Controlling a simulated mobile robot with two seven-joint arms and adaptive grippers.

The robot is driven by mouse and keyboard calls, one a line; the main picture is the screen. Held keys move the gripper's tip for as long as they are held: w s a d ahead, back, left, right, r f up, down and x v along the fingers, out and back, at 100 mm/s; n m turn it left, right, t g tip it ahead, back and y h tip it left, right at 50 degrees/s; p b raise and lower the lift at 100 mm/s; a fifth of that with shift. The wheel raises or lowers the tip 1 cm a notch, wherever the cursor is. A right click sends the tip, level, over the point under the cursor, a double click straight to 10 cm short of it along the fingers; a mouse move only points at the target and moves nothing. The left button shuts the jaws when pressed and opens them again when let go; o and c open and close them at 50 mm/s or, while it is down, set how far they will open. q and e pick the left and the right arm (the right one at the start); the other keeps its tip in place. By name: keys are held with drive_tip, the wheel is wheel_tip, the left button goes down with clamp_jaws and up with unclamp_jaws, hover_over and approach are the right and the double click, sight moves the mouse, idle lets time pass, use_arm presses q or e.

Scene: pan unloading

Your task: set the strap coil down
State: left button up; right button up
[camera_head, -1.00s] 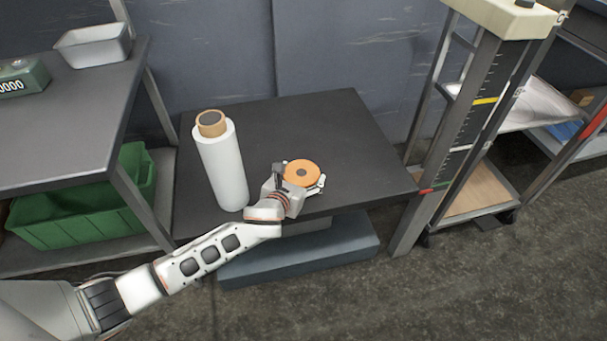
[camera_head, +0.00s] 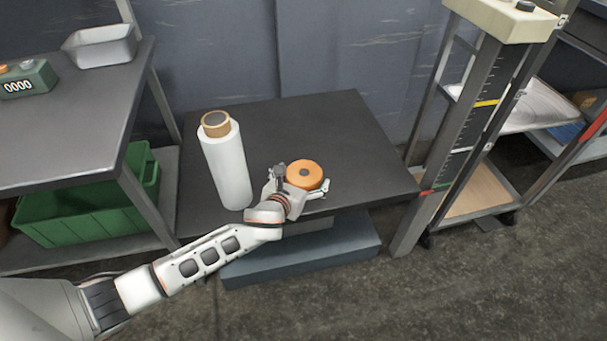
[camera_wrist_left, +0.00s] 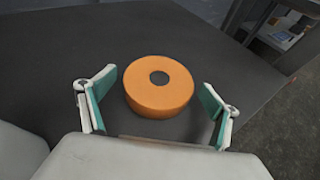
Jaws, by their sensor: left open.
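The orange strap coil (camera_head: 304,174) lies flat on the dark table (camera_head: 345,130), with a dark hole in its middle. It also shows in the left wrist view (camera_wrist_left: 160,94), between the two fingers, with a gap on each side. My left gripper (camera_head: 300,182) is open around the near part of the coil. In the left wrist view its teal-padded fingers (camera_wrist_left: 157,108) stand wide apart and do not touch the coil. My right gripper is not in view.
A tall white roll of film (camera_head: 225,165) stands upright on the table just left of my left gripper. A shelf with a green crate (camera_head: 90,215) is at the left. A marked upright post (camera_head: 460,125) stands at the right. The table's back is clear.

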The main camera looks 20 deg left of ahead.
use_arm(q)
drive_tip(key=p+v, duration=0.1)
drive_tip(key=v, duration=0.2)
drive_tip(key=p+v, duration=0.1)
drive_tip(key=v, duration=0.2)
drive_tip(key=p+v, duration=0.1)
drive_tip(key=v, duration=0.2)
drive_tip(key=shift+r, duration=0.5)
drive_tip(key=shift+s, duration=0.6)
drive_tip(key=shift+s+f, duration=0.1)
drive_tip(key=shift+s, duration=0.05)
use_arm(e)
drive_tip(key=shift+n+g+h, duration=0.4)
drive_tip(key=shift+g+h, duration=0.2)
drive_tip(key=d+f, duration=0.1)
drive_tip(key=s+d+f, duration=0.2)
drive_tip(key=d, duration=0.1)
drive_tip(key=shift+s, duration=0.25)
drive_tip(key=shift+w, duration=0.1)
